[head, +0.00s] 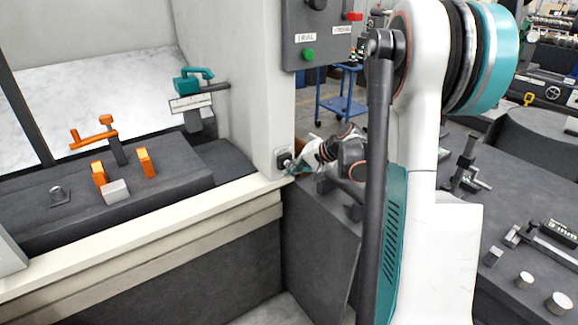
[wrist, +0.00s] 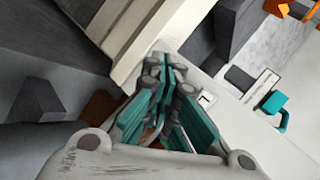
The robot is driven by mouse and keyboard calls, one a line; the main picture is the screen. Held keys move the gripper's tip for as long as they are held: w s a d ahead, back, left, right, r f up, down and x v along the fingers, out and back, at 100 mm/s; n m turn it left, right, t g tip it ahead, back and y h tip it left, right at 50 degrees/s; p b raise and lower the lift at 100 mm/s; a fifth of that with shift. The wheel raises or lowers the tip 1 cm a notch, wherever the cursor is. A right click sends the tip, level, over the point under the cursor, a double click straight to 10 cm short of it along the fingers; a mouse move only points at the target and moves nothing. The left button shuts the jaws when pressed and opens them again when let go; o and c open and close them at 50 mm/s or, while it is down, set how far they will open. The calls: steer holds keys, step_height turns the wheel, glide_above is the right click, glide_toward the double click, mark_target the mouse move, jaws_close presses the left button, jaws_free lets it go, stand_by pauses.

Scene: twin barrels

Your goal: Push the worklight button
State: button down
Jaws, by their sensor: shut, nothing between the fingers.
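A small dark button box (head: 281,159) with a white label above it sits on the pale machine post in the head view, low near the ledge. Its label text is too small to read. My gripper (head: 291,167) is at this box, its fingertips in front of or against it; I cannot tell whether they touch. In the wrist view my gripper's teal and grey fingers (wrist: 168,72) are closed together and empty. A small white label (wrist: 207,98) shows just right of them. The button face is hidden behind the fingers.
A grey control panel (head: 316,37) with green and red buttons hangs above. The cream ledge (head: 235,199) runs below the post. Orange clamps (head: 145,162) and a teal-handled clamp (head: 193,80) stand on the left. A grey bench (head: 530,255) with metal parts is at right.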

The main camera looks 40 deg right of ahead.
stand_by(0.3)
steer(key=shift+s, duration=0.7)
steer(key=s, duration=0.6)
stand_by(0.3)
